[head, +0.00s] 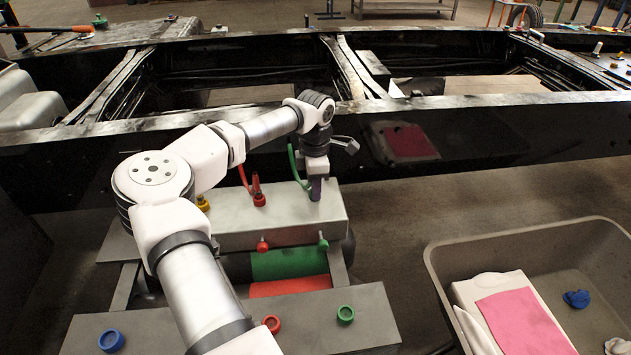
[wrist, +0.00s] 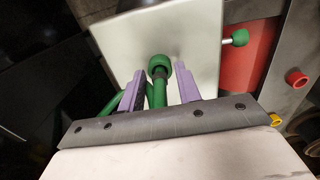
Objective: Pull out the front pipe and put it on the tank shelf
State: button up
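A curved green pipe (head: 294,168) rises from the grey tank shelf (head: 240,238), with my gripper (head: 316,188) just right of it. In the wrist view the green pipe (wrist: 158,96) ends in a green cap with a dark collar. My gripper (wrist: 160,88) is open there, with one purple finger on each side of the pipe and visible gaps. A thinner red pipe (head: 243,176) and a red fitting (head: 259,199) stand further left on the shelf. Which pipe counts as the front one I cannot tell. My gripper hides the green pipe's base in the head view.
A green tank (head: 288,264) and a red tank (head: 290,287) lie below the shelf. A front grey ledge (head: 310,318) carries blue, red and green caps. A grey bin (head: 437,270) with cloths stands at right. The black chassis rail (head: 440,135) runs behind the shelf.

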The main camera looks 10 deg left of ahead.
grip_shut()
jog(key=o, duration=0.9)
grip_release()
jog(key=shift+o, duration=0.2)
notch_tip(320, 180, up, 14)
jog(key=shift+f+b, duration=0.1)
jog(key=shift+b, duration=0.85)
